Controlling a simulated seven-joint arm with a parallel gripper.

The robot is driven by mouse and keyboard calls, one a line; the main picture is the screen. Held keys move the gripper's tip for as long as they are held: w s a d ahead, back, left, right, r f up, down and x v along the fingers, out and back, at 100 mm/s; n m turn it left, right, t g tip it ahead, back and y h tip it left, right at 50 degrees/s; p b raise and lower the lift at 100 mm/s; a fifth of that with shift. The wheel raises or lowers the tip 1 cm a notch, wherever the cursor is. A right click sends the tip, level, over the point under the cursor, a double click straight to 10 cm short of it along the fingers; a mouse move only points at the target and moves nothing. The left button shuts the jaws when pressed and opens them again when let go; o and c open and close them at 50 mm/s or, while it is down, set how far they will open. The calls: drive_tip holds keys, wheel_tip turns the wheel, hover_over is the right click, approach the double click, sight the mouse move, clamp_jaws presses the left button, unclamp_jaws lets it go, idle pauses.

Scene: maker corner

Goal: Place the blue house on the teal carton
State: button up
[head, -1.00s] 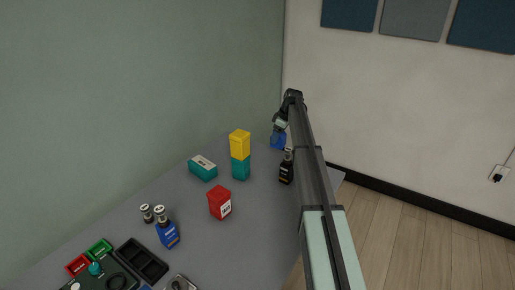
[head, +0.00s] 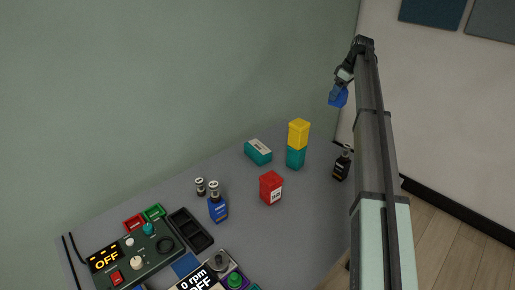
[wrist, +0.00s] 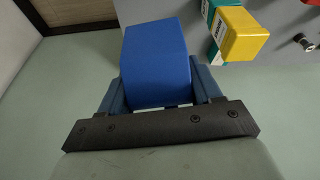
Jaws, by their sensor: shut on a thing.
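My gripper (head: 341,84) is shut on the blue house (head: 338,97) and holds it up above the far end of the table. In the wrist view, the blue house (wrist: 157,62) sits between the two fingers of my gripper (wrist: 163,92), its near end partly hidden. A teal carton (head: 258,153) with a pale label on top lies on the table, left of and below the house in the head view. Its top looks bare. Part of a teal box with a label (wrist: 208,9) shows at the top of the wrist view.
A yellow block (head: 298,134) stands on a teal block (head: 295,158) just right of the carton. A red box (head: 271,188), a dark bottle (head: 342,163) and a blue bottle (head: 218,207) stand nearby. A control panel (head: 130,262) and black tray (head: 191,231) are at front left.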

drive_tip(key=a, duration=1.8)
drive_tip(key=m, duration=0.2)
hover_over(254, 145)
drive_tip(key=s+d, duration=0.1)
wheel_tip(254, 145, down, 10)
drive_tip(key=shift+d+f, duration=0.1)
drive_tip(key=shift+f, duration=5.4)
drive_tip(key=shift+f, duration=0.15)
drive_tip(key=o, duration=1.1)
drive_tip(key=shift+c, duration=0.2)
drive_tip(key=v, duration=1.2)
drive_tip(key=shift+s, duration=0.2)
